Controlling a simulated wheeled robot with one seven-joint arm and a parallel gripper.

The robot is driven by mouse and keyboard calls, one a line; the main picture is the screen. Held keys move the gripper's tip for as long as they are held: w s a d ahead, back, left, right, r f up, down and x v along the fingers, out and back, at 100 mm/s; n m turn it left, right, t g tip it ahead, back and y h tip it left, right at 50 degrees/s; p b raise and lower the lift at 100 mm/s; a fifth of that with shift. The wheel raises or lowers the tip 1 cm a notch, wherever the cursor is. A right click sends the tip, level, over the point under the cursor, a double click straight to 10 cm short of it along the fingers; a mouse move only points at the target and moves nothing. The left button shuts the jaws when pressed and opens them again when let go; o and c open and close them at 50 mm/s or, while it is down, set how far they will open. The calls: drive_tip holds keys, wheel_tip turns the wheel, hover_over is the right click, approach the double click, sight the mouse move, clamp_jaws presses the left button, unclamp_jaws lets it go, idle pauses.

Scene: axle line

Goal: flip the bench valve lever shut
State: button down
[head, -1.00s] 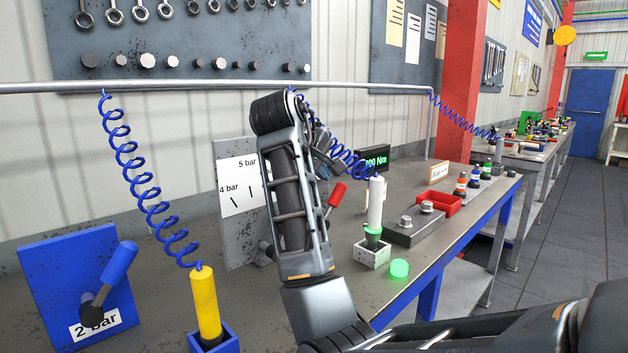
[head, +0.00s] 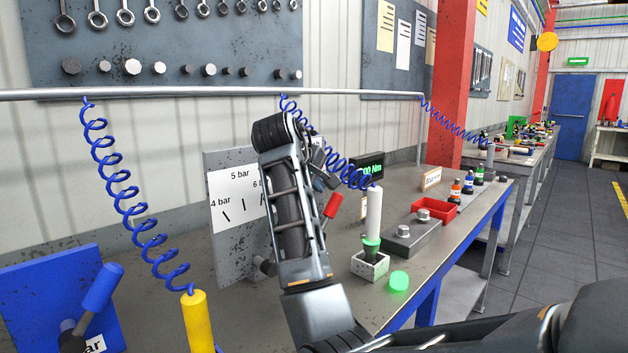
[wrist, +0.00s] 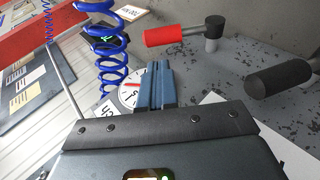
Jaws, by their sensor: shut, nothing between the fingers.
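A lever with a red handle (head: 333,205) shows just right of my arm in the head view; its base is hidden there. In the wrist view the red handle (wrist: 173,35) lies roughly level, joined to a dark pivot on a speckled grey panel (wrist: 245,62). A second, black handle (wrist: 278,78) sticks out at the right of the wrist view. My gripper (wrist: 155,72) is shut and empty, with blue fingers below the red handle in the picture, apparently apart from it. In the head view my arm hides most of the gripper.
A blue panel with a blue lever (head: 103,287) stands at the left, beside a yellow tool (head: 197,322). A coiled blue hose (wrist: 112,45) hangs near my fingers. Right of my arm are a white tool (head: 374,213), a green button (head: 399,281) and a red tray (head: 435,212).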

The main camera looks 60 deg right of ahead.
sight(332, 201)
drive_tip(key=x, duration=0.9)
drive_tip(key=shift+d+f+p, duration=0.15)
drive_tip(key=shift+f+p, duration=0.05)
drive_tip(key=shift+p, duration=0.2)
